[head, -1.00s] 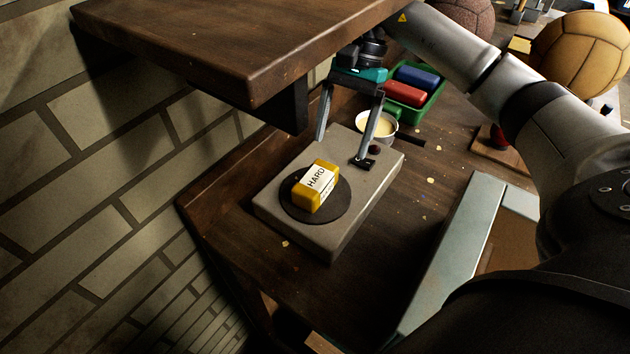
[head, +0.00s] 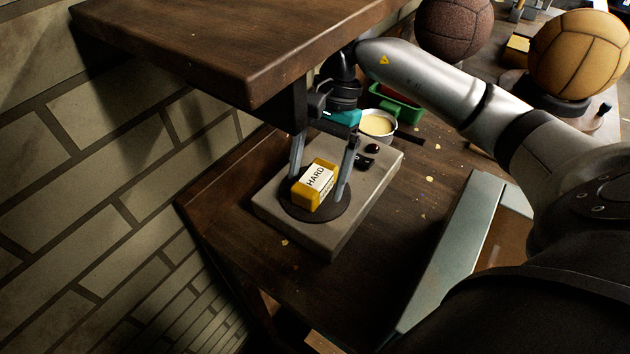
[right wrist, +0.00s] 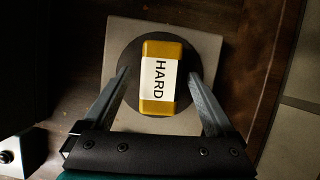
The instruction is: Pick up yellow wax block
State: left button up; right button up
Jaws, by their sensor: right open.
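The yellow wax block (head: 315,184) has a white label reading HARD. It lies on the round dark plate (head: 318,214) of a grey hot-plate-like base (head: 333,237). My right gripper (head: 318,190) is open, with its fingers reaching down on either side of the block in the head view. In the right wrist view the block (right wrist: 160,78) lies between and slightly beyond the fingertips (right wrist: 160,75), with a gap on each side. My left gripper is not in view.
A wooden shelf (head: 230,45) overhangs the base close to my right gripper. A pan of pale wax (head: 377,123) and a green tray (head: 408,114) stand behind. Leather balls (head: 583,55) are at the back right. The table front is clear.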

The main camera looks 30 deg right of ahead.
grip_shut()
dwell(0.8)
